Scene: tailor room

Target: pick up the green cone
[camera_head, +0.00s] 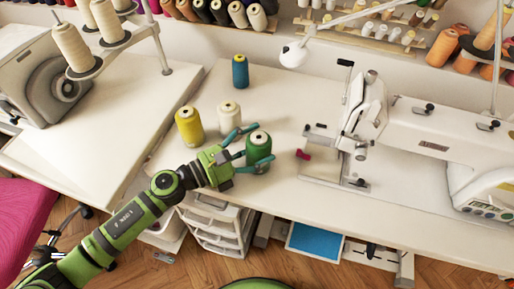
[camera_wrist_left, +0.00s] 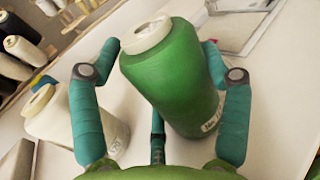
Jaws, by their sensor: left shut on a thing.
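The green cone (camera_head: 258,147) is a spool of green thread with a pale top, standing at the front of the white sewing table. It fills the middle of the left wrist view (camera_wrist_left: 178,80), where it looks tilted. My left gripper (camera_head: 250,146) reaches it from the left and is shut on it, with one teal finger on each side. The lower part of the cone is partly hidden by the gripper in the head view. I cannot tell whether its base touches the table. My right gripper is not in view.
A white cone (camera_head: 229,115) stands close behind the left gripper, with a yellow cone (camera_head: 189,126) to its left and a blue cone (camera_head: 240,72) farther back. A white sewing machine (camera_head: 420,130) and a small pink item (camera_head: 302,154) are to the right.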

